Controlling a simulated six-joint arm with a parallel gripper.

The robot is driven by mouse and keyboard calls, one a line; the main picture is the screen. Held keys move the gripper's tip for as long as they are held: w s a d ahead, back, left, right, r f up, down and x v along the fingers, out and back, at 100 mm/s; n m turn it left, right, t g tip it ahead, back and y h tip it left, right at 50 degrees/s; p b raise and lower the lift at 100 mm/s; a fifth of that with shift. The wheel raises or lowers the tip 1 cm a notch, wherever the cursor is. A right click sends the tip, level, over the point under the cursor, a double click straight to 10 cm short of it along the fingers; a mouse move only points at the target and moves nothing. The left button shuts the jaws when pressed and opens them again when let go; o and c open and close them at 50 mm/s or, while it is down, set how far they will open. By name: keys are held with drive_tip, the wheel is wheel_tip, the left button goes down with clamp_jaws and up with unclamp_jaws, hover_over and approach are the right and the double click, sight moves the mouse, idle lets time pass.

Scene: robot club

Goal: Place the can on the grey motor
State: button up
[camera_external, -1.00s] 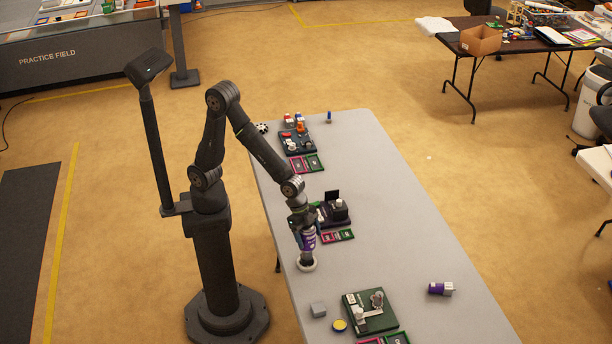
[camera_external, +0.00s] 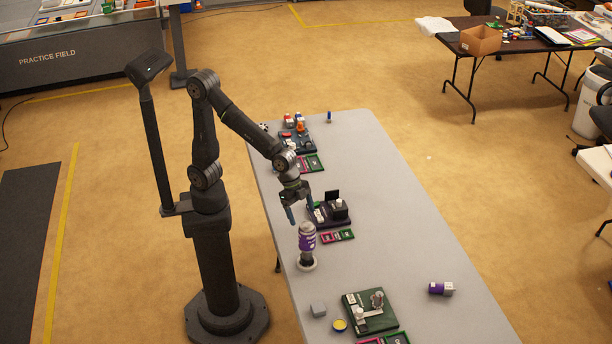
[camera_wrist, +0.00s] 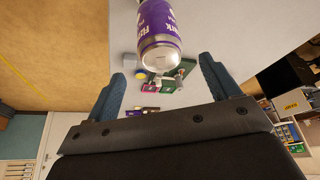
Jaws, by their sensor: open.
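The purple can (camera_external: 307,237) with white lettering and a silver end stands upright on a short grey round piece (camera_external: 306,259) with a pale ring at its base. This piece may be the grey motor; I cannot tell for sure. The wrist view shows the can (camera_wrist: 156,22), its silver end facing the camera, beyond the fingertips. My gripper (camera_external: 301,212) is open and empty just above the can, its blue fingers apart. In the wrist view my gripper (camera_wrist: 162,70) has a clear gap between its fingers.
A dark block assembly on a purple base (camera_external: 328,212) stands close behind the can. A grey block (camera_external: 318,309), a yellow-topped disc (camera_external: 339,325) and a green board (camera_external: 369,312) lie nearer the front. A purple and white cylinder (camera_external: 440,288) lies at right. The table's right middle is clear.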

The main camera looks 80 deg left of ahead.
sight(309, 232)
drive_tip(key=shift+v, duration=1.05)
drive_tip(key=x, duration=1.2)
drive_tip(key=shift+a+f, duration=0.1)
drive_tip(key=shift+f, duration=0.05)
drive_tip(key=shift+r, duration=0.75)
